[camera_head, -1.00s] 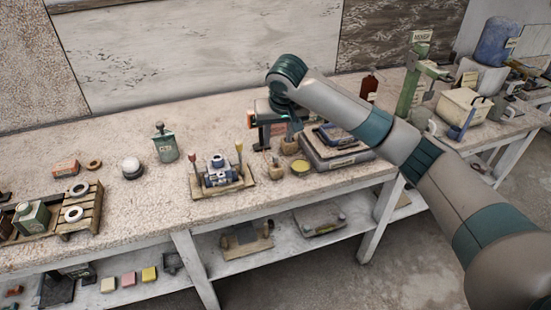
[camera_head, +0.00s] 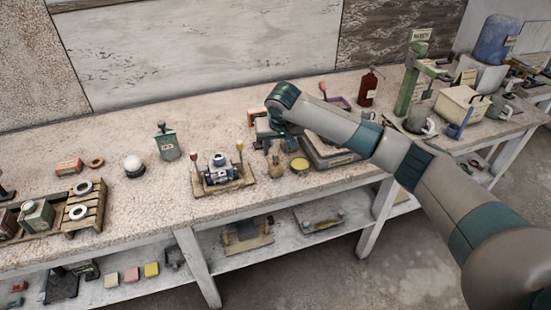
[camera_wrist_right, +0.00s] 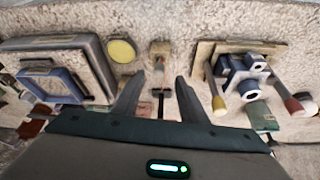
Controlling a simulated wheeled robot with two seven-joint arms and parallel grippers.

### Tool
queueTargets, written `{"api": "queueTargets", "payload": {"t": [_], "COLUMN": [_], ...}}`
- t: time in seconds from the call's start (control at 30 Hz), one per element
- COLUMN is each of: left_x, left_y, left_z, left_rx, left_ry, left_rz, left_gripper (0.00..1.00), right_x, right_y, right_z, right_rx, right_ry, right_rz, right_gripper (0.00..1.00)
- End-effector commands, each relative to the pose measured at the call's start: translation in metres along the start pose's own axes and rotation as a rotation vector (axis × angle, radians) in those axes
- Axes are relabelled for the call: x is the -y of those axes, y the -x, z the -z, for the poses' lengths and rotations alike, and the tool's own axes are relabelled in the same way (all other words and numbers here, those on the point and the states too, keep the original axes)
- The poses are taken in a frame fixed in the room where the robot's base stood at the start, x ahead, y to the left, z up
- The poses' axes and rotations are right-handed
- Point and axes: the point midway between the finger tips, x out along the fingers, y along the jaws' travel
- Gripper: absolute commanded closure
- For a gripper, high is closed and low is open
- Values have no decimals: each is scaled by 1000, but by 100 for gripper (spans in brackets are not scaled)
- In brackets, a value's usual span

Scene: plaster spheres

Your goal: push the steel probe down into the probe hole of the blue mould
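The blue mould (camera_head: 219,168) sits on a wooden board, left of my right gripper in the head view. The mould also shows at right in the wrist view (camera_wrist_right: 240,75); its probe hole is too small to make out. A small wooden block (camera_head: 276,161) stands between the mould and a yellow disc; it shows beyond my fingers in the wrist view (camera_wrist_right: 160,48). A slim greyish piece (camera_wrist_right: 160,74) at the block may be the steel probe; I cannot be sure. My right gripper (camera_wrist_right: 158,98) is open, its fingers either side of the line to the block. My left gripper is not in view.
Red- and yellow-ended sticks (camera_head: 239,158) stand beside the mould. The yellow disc (camera_head: 300,164) and a grey slab (camera_head: 330,152) with a blue frame lie right of the block. A green container (camera_head: 167,142) stands left. The bench front between container and mould is clear.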

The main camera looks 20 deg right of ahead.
Motion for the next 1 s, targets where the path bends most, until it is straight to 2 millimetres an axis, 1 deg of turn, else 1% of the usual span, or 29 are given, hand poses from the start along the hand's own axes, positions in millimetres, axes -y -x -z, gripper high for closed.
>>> {"api": "queueTargets", "payload": {"t": [0.03, 0.17, 0.3, 0.4, 0.87, 0.9, 0.97, 1.0], "left_x": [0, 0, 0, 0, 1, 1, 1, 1], "left_y": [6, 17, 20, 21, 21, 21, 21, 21], "left_z": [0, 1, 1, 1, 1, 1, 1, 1], "left_rx": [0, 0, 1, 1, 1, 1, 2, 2], "left_ry": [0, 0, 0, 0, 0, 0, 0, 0], "left_rz": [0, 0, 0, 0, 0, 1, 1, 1], "left_gripper": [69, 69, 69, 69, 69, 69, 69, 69], "right_x": [-1, -2, -2, -2, -2, -2, -2, -2], "right_y": [-3, -18, -36, -43, -45, -45, -45, -44], "right_z": [0, 0, 0, -1, -1, -1, -1, -1], "right_rx": [3, 3, 3, 2, 1, 1, 1, 1], "right_ry": [0, 0, -1, -1, 0, 0, 0, 0], "right_rz": [-3, -4, -3, -2, -1, -1, -1, -1], "right_gripper": [61, 61, 61, 61, 61, 64, 78, 87]}}
